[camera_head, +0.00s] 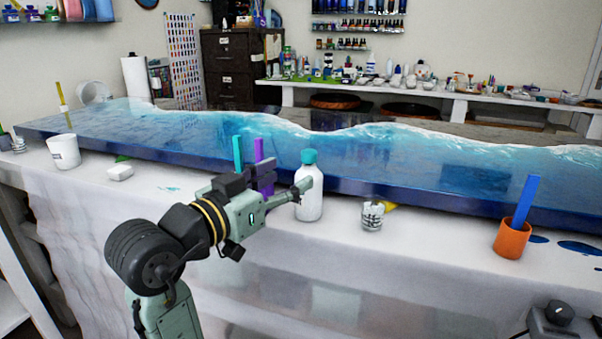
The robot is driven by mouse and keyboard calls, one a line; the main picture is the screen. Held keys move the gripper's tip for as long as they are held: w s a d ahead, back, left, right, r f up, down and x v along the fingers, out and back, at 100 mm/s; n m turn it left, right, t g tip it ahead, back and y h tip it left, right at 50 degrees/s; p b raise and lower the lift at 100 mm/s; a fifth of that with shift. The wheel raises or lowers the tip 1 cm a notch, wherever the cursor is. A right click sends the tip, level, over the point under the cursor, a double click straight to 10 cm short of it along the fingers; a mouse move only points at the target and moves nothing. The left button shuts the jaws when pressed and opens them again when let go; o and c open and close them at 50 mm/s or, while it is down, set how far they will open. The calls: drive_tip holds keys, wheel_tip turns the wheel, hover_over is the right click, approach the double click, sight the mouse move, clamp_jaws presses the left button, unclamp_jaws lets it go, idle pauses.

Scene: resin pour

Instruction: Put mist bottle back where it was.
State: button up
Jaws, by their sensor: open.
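The mist bottle, a white bottle with a teal cap (308,195), stands upright on the white-covered table in front of the blue resin slab. My gripper (291,187) is open at its left side. One finger reaches across the front of the bottle's upper body. The other finger is partly hidden, so I cannot tell whether either one touches the bottle.
A small clear cup (372,215) stands just right of the bottle. An orange cup (512,238) with a blue stick is farther right. Teal (238,152) and purple (259,150) sticks rise behind my gripper. A white cup (64,152) stands at left. The long resin slab (440,178) runs behind.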

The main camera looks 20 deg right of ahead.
drive_tip(key=v, duration=0.5)
